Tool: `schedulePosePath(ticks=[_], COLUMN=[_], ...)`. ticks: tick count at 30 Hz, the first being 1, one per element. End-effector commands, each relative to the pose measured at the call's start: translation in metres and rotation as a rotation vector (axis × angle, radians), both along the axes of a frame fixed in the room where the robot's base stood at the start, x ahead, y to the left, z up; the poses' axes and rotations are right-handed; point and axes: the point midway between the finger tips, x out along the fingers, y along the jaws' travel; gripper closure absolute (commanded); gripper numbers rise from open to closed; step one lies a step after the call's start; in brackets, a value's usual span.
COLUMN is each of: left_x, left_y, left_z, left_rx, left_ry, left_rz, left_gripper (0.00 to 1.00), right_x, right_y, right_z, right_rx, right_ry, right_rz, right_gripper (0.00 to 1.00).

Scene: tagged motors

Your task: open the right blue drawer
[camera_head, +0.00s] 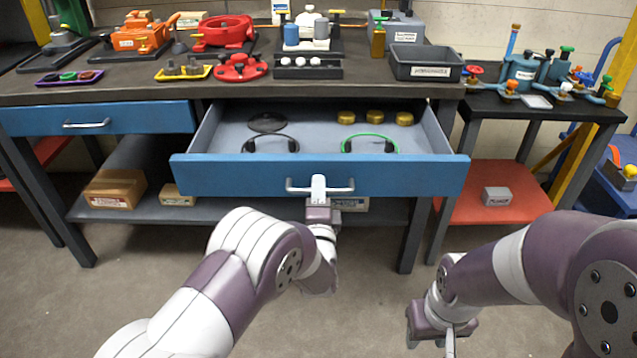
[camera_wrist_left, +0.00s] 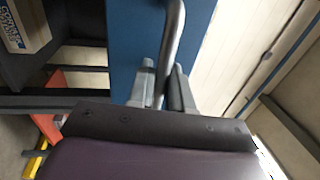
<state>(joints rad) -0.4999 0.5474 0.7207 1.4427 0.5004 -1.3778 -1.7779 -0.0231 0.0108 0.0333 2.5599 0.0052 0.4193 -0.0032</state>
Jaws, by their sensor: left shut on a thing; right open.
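The right blue drawer (camera_head: 235,176) is pulled out from the workbench, and its inside shows in the head view. Its silver bar handle (camera_head: 340,187) is on the front face. My left gripper (camera_head: 319,190) is shut on the handle near its middle. In the left wrist view the handle (camera_wrist_left: 173,45) passes between the two fingers of my left gripper (camera_wrist_left: 163,85). My right gripper (camera_head: 445,340) is open and empty, low at the right, away from the drawer.
Inside the drawer lie a black ring, a green ring (camera_head: 370,137), a dark disc and several gold pieces (camera_head: 375,117). The left blue drawer (camera_head: 95,118) is closed. The workbench top (camera_head: 130,80) holds motors, trays and a grey bin (camera_head: 426,62). A red-shelved side table (camera_head: 490,212) stands right.

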Motion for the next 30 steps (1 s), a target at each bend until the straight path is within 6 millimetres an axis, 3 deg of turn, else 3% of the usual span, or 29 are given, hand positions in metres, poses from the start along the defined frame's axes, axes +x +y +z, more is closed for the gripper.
schedulePosePath(ticks=[11,12,13,23,26,30], left_x=[-0.002,-0.002,-0.002,-0.004,-0.018,-0.056], left_y=[0.000,0.000,0.000,0.000,-0.001,-0.001], left_z=[-0.001,-0.001,-0.001,0.000,-0.002,-0.008], left_rx=[0.000,0.000,0.000,0.000,0.001,0.004], left_ry=[0.001,0.001,0.001,0.000,0.002,0.003], left_rz=[0.000,0.000,0.000,0.000,-0.001,-0.003], left_gripper=[1.00,0.77,0.68,0.66,0.66,0.66], right_x=[0.000,0.000,0.000,0.000,0.000,0.000], right_y=[0.000,0.000,0.000,0.000,0.000,0.000], right_z=[0.000,0.000,0.000,0.001,0.005,0.011], right_rx=[0.000,0.000,0.000,0.000,0.000,0.000], right_ry=[0.000,0.000,0.000,0.000,0.000,0.000], right_rz=[0.000,0.000,0.000,0.000,0.000,0.000], right_gripper=[0.57,0.57,0.57,0.57,0.57,0.57])
